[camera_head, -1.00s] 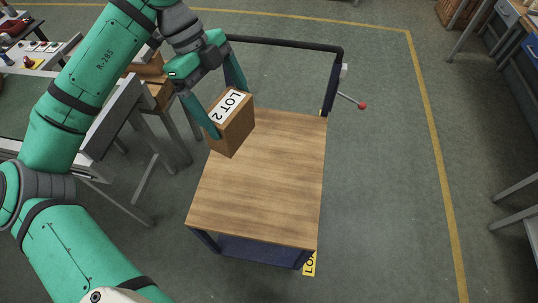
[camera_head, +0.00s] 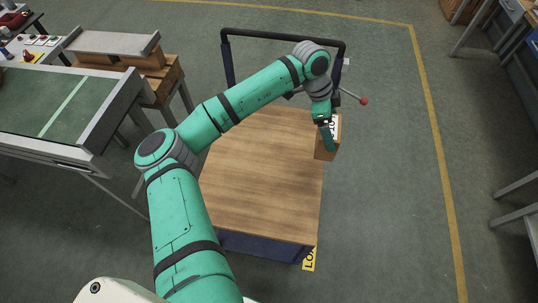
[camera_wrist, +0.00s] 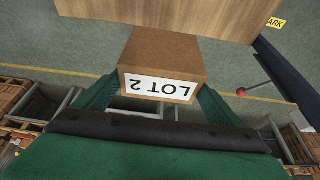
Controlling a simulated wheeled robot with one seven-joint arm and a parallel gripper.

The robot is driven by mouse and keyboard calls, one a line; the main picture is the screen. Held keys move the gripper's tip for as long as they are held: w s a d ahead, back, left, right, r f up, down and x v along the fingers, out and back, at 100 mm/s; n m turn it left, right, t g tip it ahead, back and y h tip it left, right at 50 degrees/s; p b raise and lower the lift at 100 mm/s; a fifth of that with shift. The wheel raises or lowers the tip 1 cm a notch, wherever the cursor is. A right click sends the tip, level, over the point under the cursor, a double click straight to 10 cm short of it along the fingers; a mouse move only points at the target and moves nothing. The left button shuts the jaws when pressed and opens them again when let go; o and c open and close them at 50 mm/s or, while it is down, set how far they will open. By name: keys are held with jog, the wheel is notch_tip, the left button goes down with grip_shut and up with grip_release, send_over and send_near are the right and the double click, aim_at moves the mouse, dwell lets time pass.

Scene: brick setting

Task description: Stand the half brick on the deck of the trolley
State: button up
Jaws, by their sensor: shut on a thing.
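The half brick is a brown block (camera_head: 326,151) with a white "LOT 2" label. My gripper (camera_head: 328,135) is shut on it, a finger on either side in the wrist view. In the head view the half brick overlaps the right edge of the trolley's wooden deck (camera_head: 262,175), toward the handle end. The wrist view shows the half brick (camera_wrist: 165,55) label side toward the camera, with the deck (camera_wrist: 180,15) behind it and floor on both sides. Its height over the deck is hard to tell. The deck is bare where it shows.
The trolley's black handle (camera_head: 285,34) rises at the far end. A lever with a red knob (camera_head: 364,101) sticks out right of it. A bench with a green top (camera_head: 60,105) stands at left. Open floor lies to the right, with a yellow line (camera_head: 435,150).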

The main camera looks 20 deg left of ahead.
jog(key=s+a+f, duration=0.4)
jog(key=a+f, duration=0.8)
jog(key=a, duration=0.1)
jog(key=shift+f, duration=0.35)
jog(key=shift+a+f, duration=0.1)
jog(key=shift+f, duration=0.05)
jog(key=o, duration=1.9)
jog(key=shift+s, duration=0.1)
